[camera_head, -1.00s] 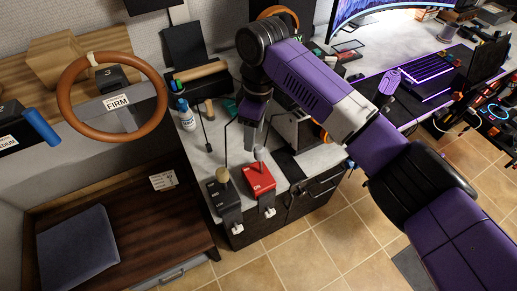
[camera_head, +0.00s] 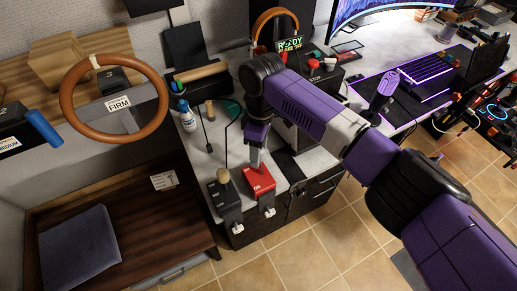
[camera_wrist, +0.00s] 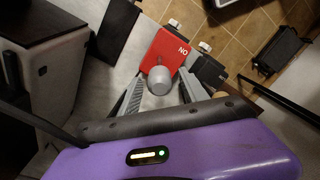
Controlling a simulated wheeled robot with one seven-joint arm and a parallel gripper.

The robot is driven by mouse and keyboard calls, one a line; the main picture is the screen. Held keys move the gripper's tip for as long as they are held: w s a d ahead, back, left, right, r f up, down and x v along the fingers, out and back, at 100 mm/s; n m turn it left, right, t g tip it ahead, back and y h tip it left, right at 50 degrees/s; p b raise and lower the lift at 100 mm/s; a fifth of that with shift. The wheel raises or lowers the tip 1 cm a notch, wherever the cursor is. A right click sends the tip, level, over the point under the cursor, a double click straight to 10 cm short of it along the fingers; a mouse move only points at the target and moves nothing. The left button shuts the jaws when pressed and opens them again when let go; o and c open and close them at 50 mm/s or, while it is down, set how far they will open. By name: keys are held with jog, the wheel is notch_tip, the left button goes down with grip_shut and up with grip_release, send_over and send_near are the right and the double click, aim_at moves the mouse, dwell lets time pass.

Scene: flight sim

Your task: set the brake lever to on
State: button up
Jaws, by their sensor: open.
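The red lever box (camera_head: 259,181) stands at the front edge of the desk, its top marked ON. In the wrist view the red box (camera_wrist: 165,52) shows its white ON label, and its lever's rounded grey knob (camera_wrist: 160,80) points toward the camera. My gripper (camera_wrist: 161,88) is open, with one finger on each side of the knob; I cannot tell whether either touches it. In the head view my gripper (camera_head: 256,152) hangs just above the red box and hides most of the lever. The word "brake" is not readable on the box.
A black lever box (camera_head: 223,193) with a beige knob stands just left of the red one. A white bottle (camera_head: 187,117) and thin upright rods are behind. A steering wheel (camera_head: 114,98) is at upper left, a dark bench (camera_head: 140,215) below it. Tiled floor lies in front.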

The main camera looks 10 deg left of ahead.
grip_shut()
dwell(1.4)
